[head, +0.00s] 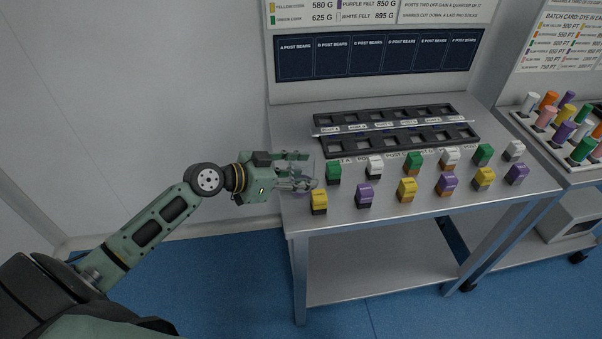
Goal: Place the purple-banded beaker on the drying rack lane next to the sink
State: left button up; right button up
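My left gripper (301,170) reaches in from the left to the left end of the metal table. My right gripper is not in view. No drying rack lane or sink shows in this view.
Several coloured blocks stand in rows on the metal table (345,226), close right of the gripper. A black slotted rack (318,123) lies behind them. Another table at right holds a tray of coloured cylinders (546,102). Blue floor (215,285) is open in front.

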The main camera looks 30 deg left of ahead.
pick_arm(q)
jog(key=shift+f, duration=0.15)
jog(key=o, duration=0.9)
